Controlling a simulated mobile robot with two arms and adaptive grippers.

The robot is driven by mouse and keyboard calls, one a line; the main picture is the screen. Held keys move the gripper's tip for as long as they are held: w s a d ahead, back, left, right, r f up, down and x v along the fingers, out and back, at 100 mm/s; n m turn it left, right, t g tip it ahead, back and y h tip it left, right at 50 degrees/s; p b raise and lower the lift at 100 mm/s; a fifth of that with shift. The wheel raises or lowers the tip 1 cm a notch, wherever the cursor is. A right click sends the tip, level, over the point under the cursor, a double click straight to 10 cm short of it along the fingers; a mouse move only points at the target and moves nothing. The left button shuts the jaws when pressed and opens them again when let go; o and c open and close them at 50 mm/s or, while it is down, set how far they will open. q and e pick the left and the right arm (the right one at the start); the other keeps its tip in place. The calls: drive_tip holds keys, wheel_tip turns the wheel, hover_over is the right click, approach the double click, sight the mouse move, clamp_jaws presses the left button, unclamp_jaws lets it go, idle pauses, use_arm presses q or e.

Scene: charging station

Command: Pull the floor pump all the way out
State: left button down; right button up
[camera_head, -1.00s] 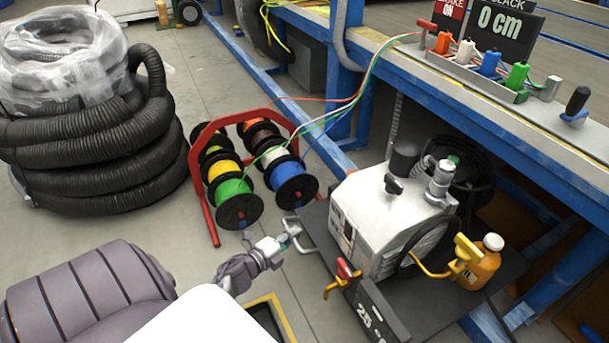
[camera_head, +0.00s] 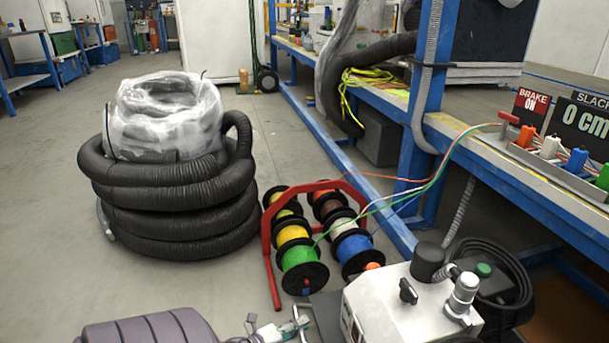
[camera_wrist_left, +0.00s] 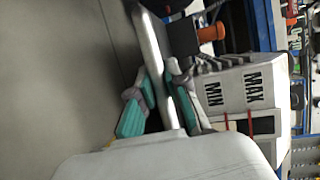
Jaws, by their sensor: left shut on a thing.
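The floor pump (camera_head: 400,305) is a pale box with dark knobs and a metal fitting on top. It stands at the bottom right of the head view, partly under the blue bench, its lower part cut off. In the left wrist view its pale body (camera_wrist_left: 240,90) shows MIN and MAX marks. My left gripper (camera_head: 293,328) is at the metal handle on the pump's left side. In the left wrist view the teal-padded fingers (camera_wrist_left: 158,96) are shut around the handle bar (camera_wrist_left: 153,45). My right gripper is in neither view.
A red rack of cable reels (camera_head: 313,235) stands close behind the handle, with cables running to the bench (camera_head: 480,160). A coiled black hose stack (camera_head: 180,205) stands at the left. The grey floor (camera_head: 60,270) at the left front is clear.

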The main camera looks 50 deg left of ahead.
use_arm(q)
drive_tip(key=shift+s+a+f, duration=0.1)
drive_tip(key=shift+s+a, duration=0.1)
drive_tip(key=shift+s, duration=0.05)
drive_tip(key=c, duration=1.1)
unclamp_jaws()
drive_tip(key=shift+s, duration=0.15)
drive_tip(key=shift+c, duration=0.2)
drive_tip(key=s+r, duration=0.2)
drive_tip(key=s, duration=0.9)
drive_tip(key=shift+s+r, duration=0.15)
drive_tip(key=shift+s, duration=0.2)
drive_tip(key=shift+d, duration=0.1)
